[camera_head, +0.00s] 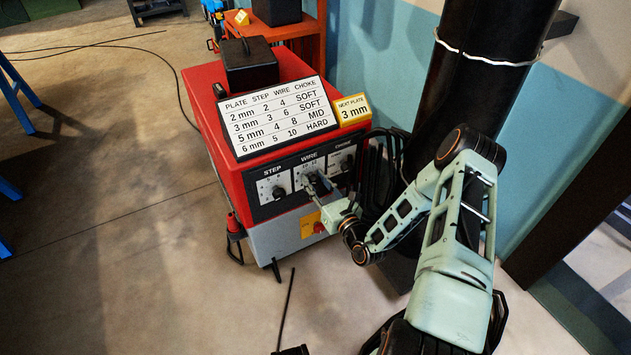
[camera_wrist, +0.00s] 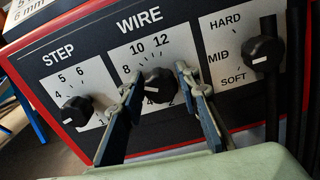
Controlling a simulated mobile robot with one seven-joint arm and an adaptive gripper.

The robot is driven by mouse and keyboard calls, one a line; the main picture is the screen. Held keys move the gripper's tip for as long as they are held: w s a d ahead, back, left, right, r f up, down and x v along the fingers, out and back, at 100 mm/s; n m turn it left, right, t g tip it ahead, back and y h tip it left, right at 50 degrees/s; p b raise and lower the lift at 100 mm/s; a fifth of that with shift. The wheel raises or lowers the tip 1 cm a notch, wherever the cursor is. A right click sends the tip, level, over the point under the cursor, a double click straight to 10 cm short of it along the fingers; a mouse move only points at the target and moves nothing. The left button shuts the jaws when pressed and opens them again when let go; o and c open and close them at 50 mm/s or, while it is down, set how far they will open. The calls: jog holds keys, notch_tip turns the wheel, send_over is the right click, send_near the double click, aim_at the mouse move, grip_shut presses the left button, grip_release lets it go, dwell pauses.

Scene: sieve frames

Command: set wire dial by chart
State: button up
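The wire dial (camera_wrist: 160,86) is a black knob on a white scale under the word WIRE. Its white mark points left and slightly down; the figures 8, 10 and 12 show above it, and the left finger covers part of the scale. My gripper (camera_wrist: 160,76) has one blue-grey finger on each side of this knob; whether the fingers press on it I cannot tell. In the head view my gripper (camera_head: 314,187) reaches the panel's middle dial. The chart (camera_head: 280,115) lists 3 mm with step 3, wire 6, SOFT. The yellow card (camera_head: 353,110) reads NEXT PLATE 3 mm.
The step dial (camera_wrist: 76,111) is left of the wire dial. The choke dial (camera_wrist: 264,53) is right, its mark toward MID. Black cables (camera_wrist: 271,105) hang near it. The red machine (camera_head: 207,92) carries a black box (camera_head: 250,65). A black column (camera_head: 480,70) stands right.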

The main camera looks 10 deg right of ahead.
jog(key=c, duration=0.6)
jog(key=shift+n+p, duration=0.3)
jog(key=shift+n, duration=0.1)
jog(key=n+p, duration=0.1)
jog(key=n, duration=0.1)
jog(key=shift+n, duration=0.3)
jog(key=n+p, duration=0.1)
jog(key=n, duration=0.3)
jog(key=shift+f, duration=0.1)
jog(key=shift+n+p, duration=0.3)
jog(key=o, duration=1.1)
jog(key=shift+o, duration=0.2)
